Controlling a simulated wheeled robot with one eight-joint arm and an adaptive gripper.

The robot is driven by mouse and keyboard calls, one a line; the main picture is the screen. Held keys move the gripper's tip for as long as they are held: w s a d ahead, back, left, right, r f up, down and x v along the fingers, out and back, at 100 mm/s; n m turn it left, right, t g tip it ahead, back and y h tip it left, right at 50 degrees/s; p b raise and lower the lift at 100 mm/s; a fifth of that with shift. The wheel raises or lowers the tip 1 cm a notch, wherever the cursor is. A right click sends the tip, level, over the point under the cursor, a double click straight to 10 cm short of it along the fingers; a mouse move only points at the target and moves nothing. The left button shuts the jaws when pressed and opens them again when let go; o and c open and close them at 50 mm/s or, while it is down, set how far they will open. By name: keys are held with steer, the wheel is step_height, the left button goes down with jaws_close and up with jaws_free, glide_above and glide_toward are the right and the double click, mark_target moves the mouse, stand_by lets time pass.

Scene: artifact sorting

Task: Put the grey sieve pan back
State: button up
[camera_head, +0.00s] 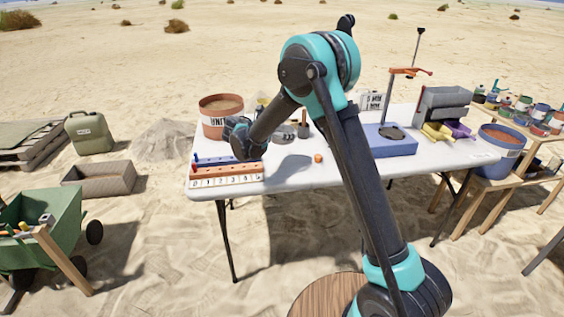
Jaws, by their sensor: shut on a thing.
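My gripper (283,134) is over the left part of the white table, partly hidden behind my own forearm. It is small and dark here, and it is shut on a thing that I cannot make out. I cannot pick out the grey sieve pan with certainty. A dark round disc (392,132) lies on a blue base (388,147) that has an upright post and an orange clamp (405,71). My gripper is well to the left of this base.
The white table (345,172) also bears a terracotta tub (216,128), a numbered rack (228,172), an orange cap (318,158) and a grey hopper (443,103) with yellow and purple trays. A blue bucket (495,158) stands right of it. My arm crosses the table's middle.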

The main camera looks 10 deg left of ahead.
mark_target(282, 166)
step_height(282, 166, down, 13)
steer(key=shift+f, duration=0.1)
stand_by(0.4)
steer(key=o, duration=1.2)
steer(key=shift+f, duration=0.1)
steer(key=shift+c, duration=0.2)
